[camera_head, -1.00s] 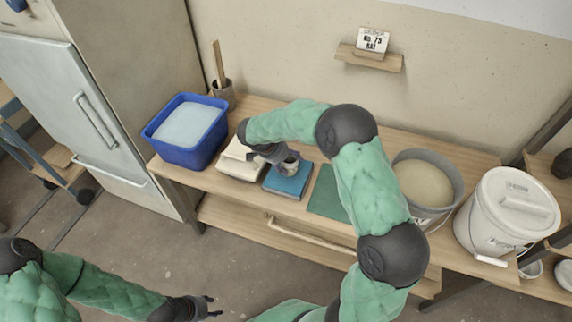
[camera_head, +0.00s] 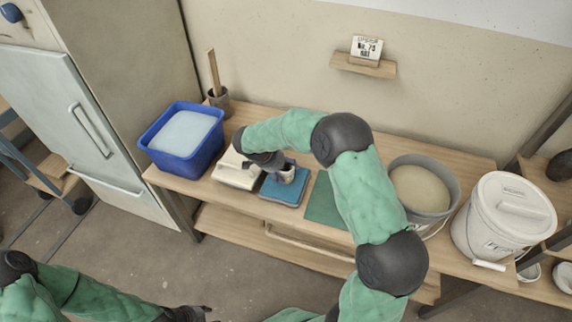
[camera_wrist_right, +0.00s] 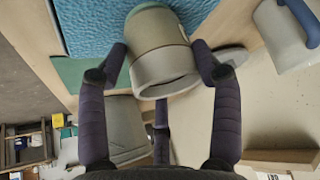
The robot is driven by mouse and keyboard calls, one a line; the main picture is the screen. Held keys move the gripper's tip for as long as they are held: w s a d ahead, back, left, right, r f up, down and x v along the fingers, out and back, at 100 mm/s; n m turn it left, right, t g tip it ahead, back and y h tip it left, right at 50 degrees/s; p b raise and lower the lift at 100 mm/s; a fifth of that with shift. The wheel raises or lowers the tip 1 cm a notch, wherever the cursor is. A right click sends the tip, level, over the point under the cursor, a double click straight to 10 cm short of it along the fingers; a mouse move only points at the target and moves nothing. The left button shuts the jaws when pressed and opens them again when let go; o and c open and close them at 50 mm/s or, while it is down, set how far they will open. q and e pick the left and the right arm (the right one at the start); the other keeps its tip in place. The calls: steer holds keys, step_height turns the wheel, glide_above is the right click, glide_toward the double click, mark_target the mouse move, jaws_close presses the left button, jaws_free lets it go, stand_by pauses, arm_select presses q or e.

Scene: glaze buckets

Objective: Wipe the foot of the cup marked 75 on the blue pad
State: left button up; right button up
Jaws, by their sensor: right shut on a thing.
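The cup (camera_head: 287,175) is small and grey-brown. My right gripper (camera_head: 276,166) is shut on it over the blue pad (camera_head: 270,192). In the right wrist view the cup (camera_wrist_right: 163,52) is between the fingers, its open mouth toward the camera and its foot end against or just above the blue pad (camera_wrist_right: 90,28); I cannot tell whether they touch. No number is readable on the cup. My left gripper (camera_head: 195,314) is low at the bottom edge, partly cut off, away from the bench.
On the bench are a blue tub (camera_head: 168,155), a cream block (camera_head: 232,174), a green mat (camera_head: 322,207), a grey bucket (camera_head: 447,180) and a white lidded bucket (camera_head: 500,220). A card (camera_head: 367,48) reading No. 75 stands on a wall shelf.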

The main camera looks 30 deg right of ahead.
steer(key=shift+s+a, duration=1.4)
steer(key=shift+a, duration=0.15)
step_height(320, 180, up, 7)
steer(key=p, duration=0.2)
stand_by(0.5)
